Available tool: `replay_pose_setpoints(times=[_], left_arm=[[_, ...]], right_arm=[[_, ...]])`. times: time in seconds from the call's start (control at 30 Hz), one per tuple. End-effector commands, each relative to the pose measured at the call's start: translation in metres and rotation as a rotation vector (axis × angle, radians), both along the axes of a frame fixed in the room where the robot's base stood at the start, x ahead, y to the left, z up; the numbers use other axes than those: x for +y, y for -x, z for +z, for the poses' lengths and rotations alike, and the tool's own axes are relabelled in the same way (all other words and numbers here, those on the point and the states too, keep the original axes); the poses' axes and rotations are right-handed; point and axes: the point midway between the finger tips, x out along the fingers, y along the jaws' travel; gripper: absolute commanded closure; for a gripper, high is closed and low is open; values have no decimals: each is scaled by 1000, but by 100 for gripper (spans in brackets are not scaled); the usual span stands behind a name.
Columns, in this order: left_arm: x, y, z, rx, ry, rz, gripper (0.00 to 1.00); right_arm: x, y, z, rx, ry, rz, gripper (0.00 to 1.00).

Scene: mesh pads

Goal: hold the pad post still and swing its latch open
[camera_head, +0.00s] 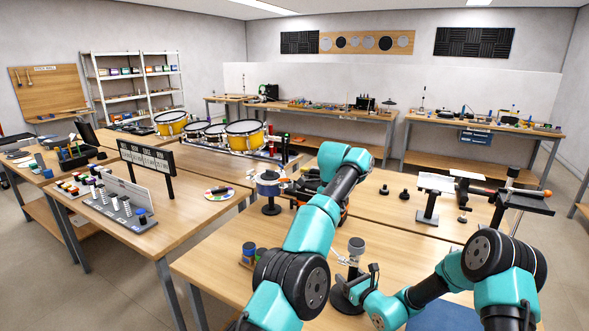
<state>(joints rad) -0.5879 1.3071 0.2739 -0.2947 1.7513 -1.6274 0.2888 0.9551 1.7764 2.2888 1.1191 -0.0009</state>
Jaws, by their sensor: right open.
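A post with a grey rounded top (356,245) stands upright on a round dark base (342,300) at the front middle of the table. My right gripper (364,281) is open, low beside this post on its right; I cannot tell whether it touches. A second stand with a round, dark-rimmed pad (268,188) is farther back to the left. My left gripper (296,192) is just right of that pad, largely hidden behind my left arm, so its jaws do not show clearly. The latch is too small to make out.
A stand with a white plate (435,184) and a dark clamp-like device (515,199) are at the right back. The wooden table (215,262) is bare at its front left. A blue mat (445,317) lies at the front right.

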Motion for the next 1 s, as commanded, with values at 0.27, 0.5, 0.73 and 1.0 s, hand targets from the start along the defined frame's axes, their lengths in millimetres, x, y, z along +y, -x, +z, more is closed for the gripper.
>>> replay_pose_setpoints(times=[0.27, 0.5, 0.73, 1.0], left_arm=[[0, 0, 0, 0, 0, 0, 42], [0, 0, 0, 0, 0, 0, 42], [0, 0, 0, 0, 0, 0, 42], [0, 0, 0, 0, 0, 0, 42]], right_arm=[[-2, 3, 0, 1, 0, -1, 37], [-15, 25, 0, 1, 0, -2, 37], [-36, 64, 1, 1, -2, -3, 37], [-54, 99, 0, 1, 0, -2, 37]])
